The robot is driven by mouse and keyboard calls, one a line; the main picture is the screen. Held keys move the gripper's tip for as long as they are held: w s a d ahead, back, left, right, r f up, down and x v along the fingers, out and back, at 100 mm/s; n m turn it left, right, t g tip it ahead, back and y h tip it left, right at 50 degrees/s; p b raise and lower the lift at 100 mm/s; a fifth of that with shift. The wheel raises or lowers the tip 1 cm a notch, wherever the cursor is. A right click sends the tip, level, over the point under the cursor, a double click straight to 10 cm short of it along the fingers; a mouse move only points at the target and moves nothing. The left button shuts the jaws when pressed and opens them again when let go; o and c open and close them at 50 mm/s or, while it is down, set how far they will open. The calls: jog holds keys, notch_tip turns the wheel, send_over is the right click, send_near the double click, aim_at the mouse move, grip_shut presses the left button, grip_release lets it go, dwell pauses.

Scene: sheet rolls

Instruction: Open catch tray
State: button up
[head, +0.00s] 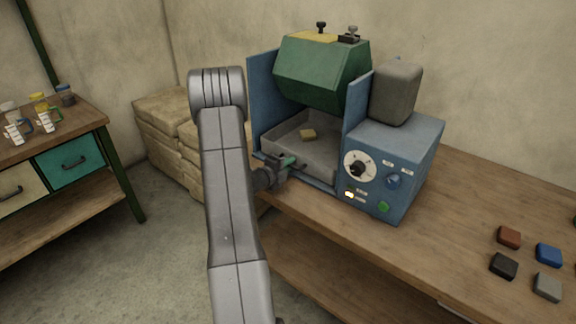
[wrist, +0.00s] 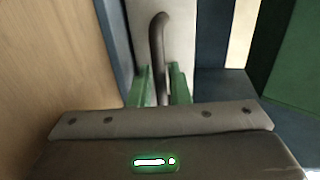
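The catch tray (head: 327,164) is a grey, shallow, open tray in the blue machine, below the green drum (head: 318,75). In the wrist view, the tray's curved dark handle (wrist: 157,35) stands out from a pale grey wall. The green fingers (wrist: 161,88) are close together, one on each side of the handle, and appear shut on it. My arm hides part of the machine's left side in the head view.
The machine's control box (head: 390,170) with knobs stands right of the tray, on a wooden bench (head: 470,190). Several small coloured blocks lie at the bench's right. Stacked tan sacks (head: 165,125) stand behind my arm. Floor is clear between the bench and the left table (head: 50,140).

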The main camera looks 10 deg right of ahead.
grip_shut()
jog(key=shift+s+a+f, duration=0.1)
jog(key=shift+a, duration=0.05)
jog(key=f+b+v, duration=0.2)
jog(key=b+v, duration=0.2)
jog(key=v, duration=0.6)
jog(key=f+b+v, duration=0.2)
jog(key=b+v, duration=0.2)
jog(key=v, duration=0.6)
jog(key=shift+s+a+r+b, duration=0.2)
jog(key=shift+s+a+b, duration=0.2)
jog(key=shift+a, duration=0.15)
